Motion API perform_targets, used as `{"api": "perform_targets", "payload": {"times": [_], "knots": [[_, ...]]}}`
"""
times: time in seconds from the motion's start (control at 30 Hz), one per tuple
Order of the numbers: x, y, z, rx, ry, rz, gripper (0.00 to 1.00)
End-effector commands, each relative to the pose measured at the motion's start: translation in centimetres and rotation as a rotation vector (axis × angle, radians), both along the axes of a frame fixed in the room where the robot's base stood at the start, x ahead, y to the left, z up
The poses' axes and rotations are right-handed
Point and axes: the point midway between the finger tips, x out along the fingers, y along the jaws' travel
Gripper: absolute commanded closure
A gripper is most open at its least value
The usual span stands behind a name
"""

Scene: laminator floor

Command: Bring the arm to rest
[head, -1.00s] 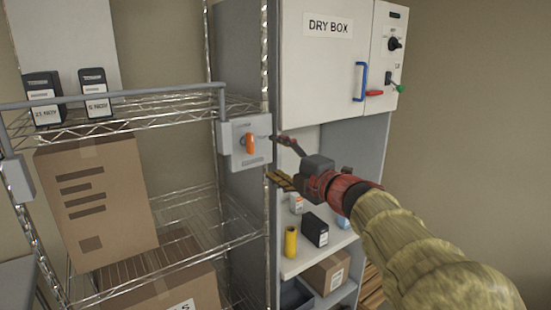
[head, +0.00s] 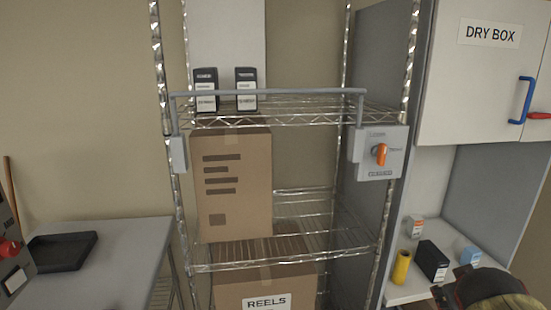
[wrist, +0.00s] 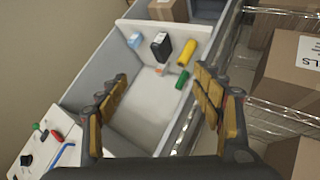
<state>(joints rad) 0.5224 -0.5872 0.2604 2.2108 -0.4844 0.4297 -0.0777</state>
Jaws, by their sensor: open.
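My gripper (wrist: 165,110) is open and empty in the wrist view, its two yellow-padded fingers wide apart. Behind the gap between them lies the open shelf bay of the dry box cabinet. In the head view only a part of my arm shows at the bottom right corner, and the fingers are out of that picture. The grey switch box (head: 382,153) with an orange handle (head: 380,154) hangs on the right post of the wire rack, and nothing touches it.
The wire rack (head: 320,265) holds two black boxes, a brown carton (head: 232,185) and a REELS carton (head: 266,290). The dry box (head: 470,80) has a blue handle (head: 522,100). A yellow roll (head: 401,267) and a black box (head: 432,260) stand on its shelf. A table (head: 110,265) stands left.

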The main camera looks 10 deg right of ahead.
Motion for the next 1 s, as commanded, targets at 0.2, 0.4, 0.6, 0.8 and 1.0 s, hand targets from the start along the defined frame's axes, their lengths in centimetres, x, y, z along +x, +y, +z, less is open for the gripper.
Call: {"api": "perform_targets", "payload": {"times": [0.2, 0.4, 0.6, 0.8, 1.0], "knots": [[-6.1, 12.1, -7.1, 0.366, 0.124, -0.065, 0.33], [-9.9, 22.9, -9.5, 0.563, 0.197, 0.060, 0.33], [-10.0, 26.3, -8.4, 0.550, 0.180, 0.193, 0.33], [-9.9, 27.1, -8.4, 0.546, 0.186, 0.223, 0.33], [-9.9, 27.0, -8.4, 0.546, 0.185, 0.222, 0.33]]}}
